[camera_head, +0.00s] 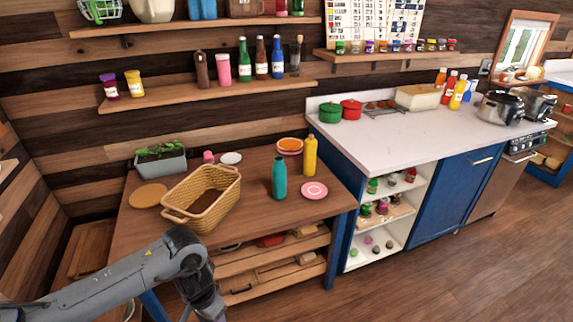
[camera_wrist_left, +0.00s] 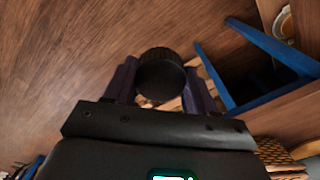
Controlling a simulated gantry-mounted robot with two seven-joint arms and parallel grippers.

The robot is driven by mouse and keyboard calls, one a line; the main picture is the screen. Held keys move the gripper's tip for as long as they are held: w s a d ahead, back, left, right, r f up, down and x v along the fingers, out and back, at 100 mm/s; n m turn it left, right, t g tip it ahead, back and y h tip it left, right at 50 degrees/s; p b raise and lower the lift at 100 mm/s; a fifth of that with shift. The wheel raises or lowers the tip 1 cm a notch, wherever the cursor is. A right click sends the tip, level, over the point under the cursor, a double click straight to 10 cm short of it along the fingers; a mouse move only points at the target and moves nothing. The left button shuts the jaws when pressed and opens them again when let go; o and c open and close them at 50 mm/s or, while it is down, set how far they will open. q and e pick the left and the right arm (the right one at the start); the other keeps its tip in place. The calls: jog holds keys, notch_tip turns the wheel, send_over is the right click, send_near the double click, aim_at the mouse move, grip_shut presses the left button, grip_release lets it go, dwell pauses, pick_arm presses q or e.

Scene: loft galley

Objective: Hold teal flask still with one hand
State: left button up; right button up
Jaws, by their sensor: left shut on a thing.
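The teal flask (camera_head: 279,178) stands upright on the wooden table (camera_head: 240,218), right of the wicker basket and beside a yellow bottle. No gripper touches it. My left arm comes in at the lower left of the head view, and its hand is cut off by the bottom edge. In the left wrist view my left gripper (camera_wrist_left: 160,84) is shut on a dark round-topped object (camera_wrist_left: 160,82) with a ridged rim, held over the floor in front of the table. The body of this object is hidden. My right gripper is not in view.
On the table are a wicker basket (camera_head: 204,192), a planter (camera_head: 161,161), a yellow bottle (camera_head: 310,156) and a pink plate (camera_head: 314,190). A blue table leg (camera_wrist_left: 215,78) shows beside the gripper in the wrist view. The floor on the right is clear.

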pick_arm(q)
jog(key=shift+d+r, duration=0.1)
jog(key=shift+w+r+n, duration=0.2)
jog(key=shift+r+n, duration=0.05)
jog(key=shift+n, duration=0.35)
jog(key=r+n, duration=0.1)
jog(key=n, duration=0.1)
jog(key=w+a+r+n, duration=0.1)
jog(key=n, duration=0.1)
jog(key=shift+a, duration=0.2)
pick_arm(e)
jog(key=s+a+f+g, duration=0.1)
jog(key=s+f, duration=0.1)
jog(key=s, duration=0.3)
pick_arm(q)
notch_tip(320, 180, up, 3)
jog(key=shift+f+n+p, duration=0.2)
jog(key=shift+n+p, duration=0.1)
jog(key=shift+p, duration=0.9)
notch_tip(320, 180, up, 34)
jog(key=p, duration=3.4)
jog(key=shift+r+p, duration=0.25)
jog(key=shift+p, duration=0.1)
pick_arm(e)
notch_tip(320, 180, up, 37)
